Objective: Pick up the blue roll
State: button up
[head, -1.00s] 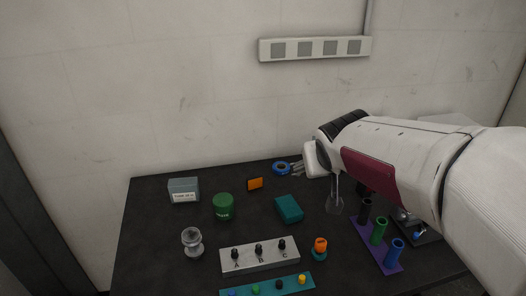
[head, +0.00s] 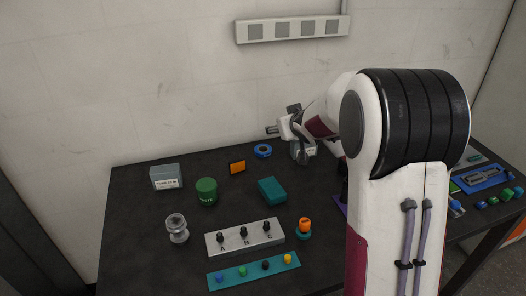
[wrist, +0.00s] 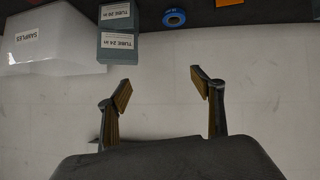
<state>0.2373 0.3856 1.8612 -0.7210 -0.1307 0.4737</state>
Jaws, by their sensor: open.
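The blue roll (head: 263,150) is a ring of blue tape lying on the dark table near its back edge, close to the wall. It also shows at the top of the wrist view (wrist: 174,18), beyond my fingertips. My gripper (head: 271,130) is raised above the table's back edge, just above and right of the roll in the head view. In the wrist view my gripper (wrist: 164,88) has its two fingers spread, with nothing between them but the pale wall behind. The roll is apart from the fingers.
An orange block (head: 237,167) lies left of the roll, and a green can (head: 206,191) and teal box (head: 272,190) are nearer. In the wrist view, tube boxes (wrist: 118,45) and a samples bin (wrist: 62,42) stand left of the roll.

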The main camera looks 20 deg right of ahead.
jog(key=w+f+y, duration=0.2)
jog(key=w+f, duration=0.4)
jog(key=f, duration=0.1)
jog(key=n+y, duration=0.2)
send_near(264, 149)
jog(key=shift+r+t, duration=0.4)
jog(key=shift+r, duration=0.05)
jog(key=shift+w+f, duration=0.1)
jog(key=shift+f, duration=0.55)
jog(key=shift+a, duration=0.1)
jog(key=shift+x, duration=1.3)
jog(key=shift+w+f, duration=0.1)
jog(key=shift+f, duration=0.05)
jog(key=shift+x, duration=2.45)
jog(key=shift+a+f, duration=0.1)
